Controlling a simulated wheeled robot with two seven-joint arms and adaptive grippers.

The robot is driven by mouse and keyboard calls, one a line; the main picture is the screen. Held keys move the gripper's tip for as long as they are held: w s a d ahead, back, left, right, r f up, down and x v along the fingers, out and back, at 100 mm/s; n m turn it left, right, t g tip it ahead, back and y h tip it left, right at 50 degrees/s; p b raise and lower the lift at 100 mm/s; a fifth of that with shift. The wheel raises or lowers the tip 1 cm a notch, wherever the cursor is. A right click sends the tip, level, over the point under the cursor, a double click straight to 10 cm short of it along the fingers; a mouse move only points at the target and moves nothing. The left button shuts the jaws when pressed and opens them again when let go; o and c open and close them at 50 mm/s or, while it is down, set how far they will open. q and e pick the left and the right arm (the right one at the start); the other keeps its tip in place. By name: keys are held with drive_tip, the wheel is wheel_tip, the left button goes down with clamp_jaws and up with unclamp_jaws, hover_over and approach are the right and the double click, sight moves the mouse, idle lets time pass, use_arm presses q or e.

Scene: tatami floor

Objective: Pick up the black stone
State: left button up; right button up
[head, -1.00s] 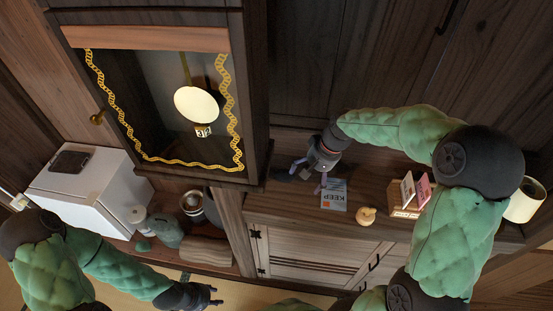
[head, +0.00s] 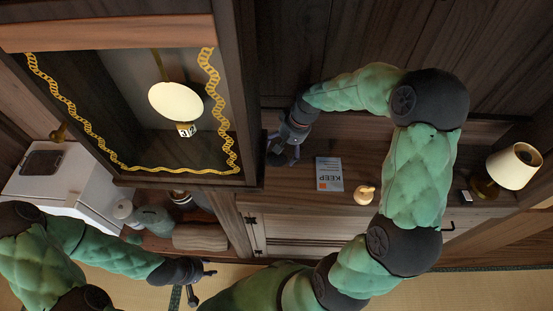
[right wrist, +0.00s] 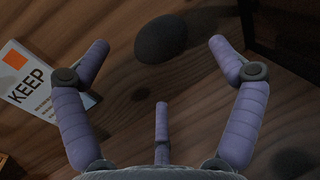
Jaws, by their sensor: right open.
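The black stone (right wrist: 161,40) is a smooth, dark oval lying on the wooden cabinet top. In the right wrist view it sits at the top middle, between and slightly beyond the spread fingertips, with clear wood around it. My right gripper (head: 284,154) is open and empty, with its purple fingers apart above the wood. In the head view it reaches down beside the tall clock case, and the stone is dark and hard to make out by the fingers. My left gripper (head: 208,272) is low at the left, far from the stone; its finger opening is unclear.
A white "KEEP" card (head: 329,174) lies just right of the right gripper. A small tan figurine (head: 364,195) and a lamp (head: 513,166) stand further right. The clock case (head: 236,90) rises close on the left. A white box (head: 60,180) is at far left.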

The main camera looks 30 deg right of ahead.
sight(279, 156)
drive_tip(key=x, duration=0.5)
drive_tip(key=shift+d+b, duration=0.1)
drive_tip(key=shift+b, duration=0.3)
drive_tip(key=c, duration=1.5)
